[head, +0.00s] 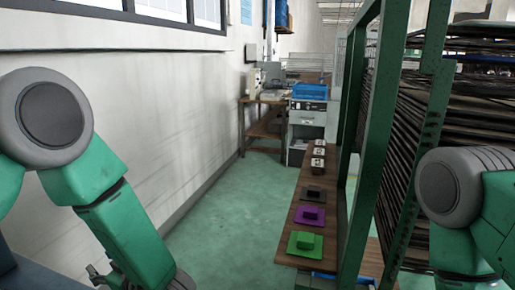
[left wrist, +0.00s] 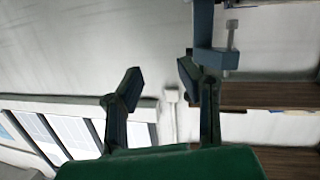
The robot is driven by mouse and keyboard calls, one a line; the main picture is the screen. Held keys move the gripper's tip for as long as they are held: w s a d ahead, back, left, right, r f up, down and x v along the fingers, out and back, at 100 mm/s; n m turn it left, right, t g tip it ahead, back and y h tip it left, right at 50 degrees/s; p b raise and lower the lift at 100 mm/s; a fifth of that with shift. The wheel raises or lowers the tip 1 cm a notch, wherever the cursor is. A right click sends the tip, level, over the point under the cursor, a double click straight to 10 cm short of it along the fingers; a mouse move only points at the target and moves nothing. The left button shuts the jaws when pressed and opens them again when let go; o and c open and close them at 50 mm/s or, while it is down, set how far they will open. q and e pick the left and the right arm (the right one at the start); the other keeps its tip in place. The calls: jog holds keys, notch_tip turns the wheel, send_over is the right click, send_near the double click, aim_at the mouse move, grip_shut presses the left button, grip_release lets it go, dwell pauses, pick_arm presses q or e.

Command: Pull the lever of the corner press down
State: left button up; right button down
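My left gripper (head: 100,276) shows at the bottom edge of the head view, partly cut off. In the left wrist view my left gripper (left wrist: 160,76) has its two dark fingers spread apart, with nothing between the tips. A blue-grey fixture with a small bar (left wrist: 231,36) shows beside the right-hand finger; I cannot tell whether it is the corner press or its lever, or whether the finger touches it. No press lever can be made out clearly in the head view. My right arm shows at the right edge of the head view, but its gripper is out of view.
A wooden shelf (head: 291,250) holds a green block (head: 306,242), a purple block (head: 310,215), a dark block (head: 314,194) and several black-and-white boxes (head: 318,154). A green rack (head: 384,140) stands along its right. A bench with equipment (head: 266,100) stands far back. Floor between is clear.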

pick_arm(q)
notch_tip(320, 180, down, 10)
jog(key=s+d+m+t+h, duration=0.2)
jog(key=s+m+h, duration=0.1)
jog(key=m+h, duration=0.3)
jog(key=s+d+f+m+g+h, duration=0.1)
jog(key=s+f+m+g+h, duration=0.1)
jog(key=s+f, duration=0.4)
jog(key=s+d+f+m+g+h, duration=0.1)
jog(key=s+f+m+g+h, duration=0.2)
jog(key=s, duration=0.9)
notch_tip(320, 180, down, 3)
jog(key=shift+d+r+m+h, duration=0.15)
jog(key=shift+d+m+h, duration=0.25)
jog(key=shift+m+h, duration=0.5)
jog(key=s+g, duration=0.1)
jog(key=s, duration=0.1)
jog(key=s+m+g, duration=0.1)
jog(key=s, duration=0.2)
jog(key=s+d+g+h, duration=0.1)
jog(key=s, duration=0.2)
jog(key=shift+s+d+f+m, duration=0.1)
jog(key=shift+s+f+m, duration=0.1)
jog(key=shift+m, duration=0.1)
jog(key=c, duration=0.5)
jog(key=shift+s+d+r+g, duration=0.1)
jog(key=shift+s+d+g, duration=0.1)
jog(key=shift+s+g, duration=0.1)
grip_shut()
